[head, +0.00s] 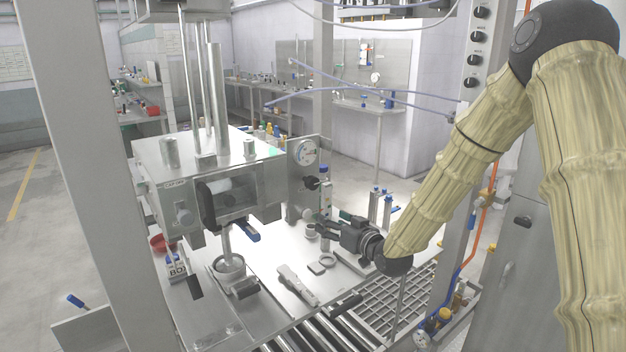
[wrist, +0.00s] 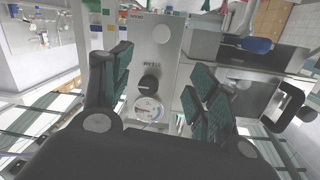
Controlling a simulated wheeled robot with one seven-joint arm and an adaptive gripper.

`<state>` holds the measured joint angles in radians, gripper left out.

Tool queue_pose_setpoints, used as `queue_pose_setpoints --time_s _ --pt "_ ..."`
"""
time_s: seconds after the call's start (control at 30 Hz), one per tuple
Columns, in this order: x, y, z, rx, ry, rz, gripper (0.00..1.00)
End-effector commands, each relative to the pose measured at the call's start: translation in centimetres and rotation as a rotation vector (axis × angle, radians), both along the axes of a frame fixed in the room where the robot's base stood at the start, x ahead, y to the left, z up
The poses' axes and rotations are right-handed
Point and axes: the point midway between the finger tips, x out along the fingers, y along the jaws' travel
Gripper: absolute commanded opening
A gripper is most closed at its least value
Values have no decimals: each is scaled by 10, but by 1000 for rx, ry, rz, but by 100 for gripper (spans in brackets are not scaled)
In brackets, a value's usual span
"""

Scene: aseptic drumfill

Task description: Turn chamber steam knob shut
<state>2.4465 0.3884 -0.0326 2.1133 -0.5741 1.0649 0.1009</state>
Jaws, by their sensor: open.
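The chamber steam knob is a black round knob (head: 311,183) on an upright grey metal panel (head: 297,197), below a round dial gauge (head: 305,152). In the wrist view the same knob (wrist: 149,85) sits by the lettering STEAM, with the gauge (wrist: 148,109) beneath it in the picture. My gripper (head: 322,226) is open and empty, below and slightly right of the knob in the head view. In the wrist view the dark green finger pads of my gripper (wrist: 158,75) stand apart, with the knob between them in the picture. I see no contact. The knob's pointer is too small to read.
The steel filling chamber (head: 215,180) stands left of the panel. A blue-handled part (head: 247,236) juts out beside it. Upright posts stand right of my gripper.

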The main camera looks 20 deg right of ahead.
Motion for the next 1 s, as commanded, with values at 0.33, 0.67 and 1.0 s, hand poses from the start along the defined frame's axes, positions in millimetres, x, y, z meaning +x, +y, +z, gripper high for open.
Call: queue_pose_setpoints --time_s 0.33,0.67,1.0 --pt "18 -14 66 10 -123 9 60" --pt "60 -2 67 10 -121 10 60" --pt "105 13 65 10 -120 11 60"
